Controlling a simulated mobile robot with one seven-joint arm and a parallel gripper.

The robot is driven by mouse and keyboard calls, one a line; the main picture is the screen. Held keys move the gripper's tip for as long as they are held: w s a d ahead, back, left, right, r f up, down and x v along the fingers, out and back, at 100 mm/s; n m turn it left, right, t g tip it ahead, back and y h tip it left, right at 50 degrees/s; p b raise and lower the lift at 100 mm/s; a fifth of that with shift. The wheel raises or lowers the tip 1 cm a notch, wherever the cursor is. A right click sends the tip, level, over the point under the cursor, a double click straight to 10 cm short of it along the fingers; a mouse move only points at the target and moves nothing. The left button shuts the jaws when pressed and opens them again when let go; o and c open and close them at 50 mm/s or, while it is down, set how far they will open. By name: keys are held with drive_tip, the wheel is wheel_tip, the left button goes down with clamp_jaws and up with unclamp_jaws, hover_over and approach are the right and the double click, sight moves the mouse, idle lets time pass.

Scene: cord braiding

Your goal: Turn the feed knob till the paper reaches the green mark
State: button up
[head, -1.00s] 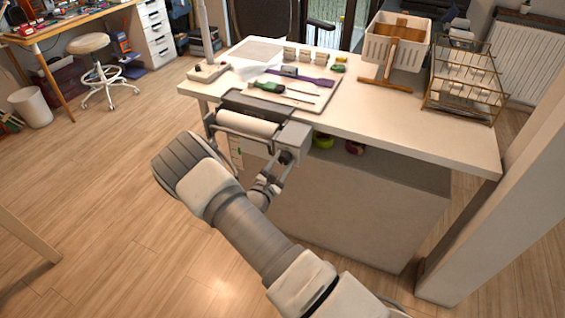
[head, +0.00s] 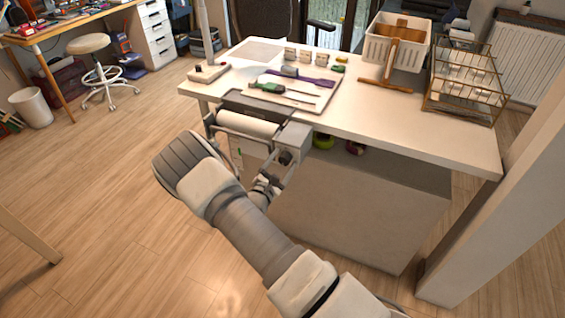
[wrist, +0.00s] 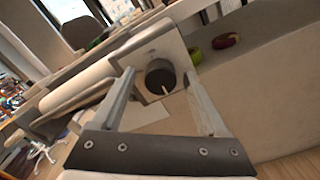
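A grey paper feeder (head: 293,138) is fixed at the table's front left edge and holds a white paper roll (head: 247,124). The roll also shows in the wrist view (wrist: 78,84). The feed knob (wrist: 160,76) is a dark round knob with a pale line on the feeder's end face. My gripper (wrist: 159,73) faces the knob with one finger on each side. Gaps show between the fingers and the knob, so the gripper looks open. My gripper in the head view (head: 277,172) is small beside the feeder. A small green spot shows below the roll, too small to identify.
The white table (head: 400,125) carries a tray of tools (head: 318,100), a white basket (head: 395,45) and a wire rack (head: 465,85). Green and red rolls (wrist: 226,41) lie on the shelf beside the feeder. A pillar (head: 500,200) stands at the right.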

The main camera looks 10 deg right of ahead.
drive_tip(key=p+v, duration=0.2)
drive_tip(key=v, duration=1.5)
drive_tip(key=shift+s, duration=0.15)
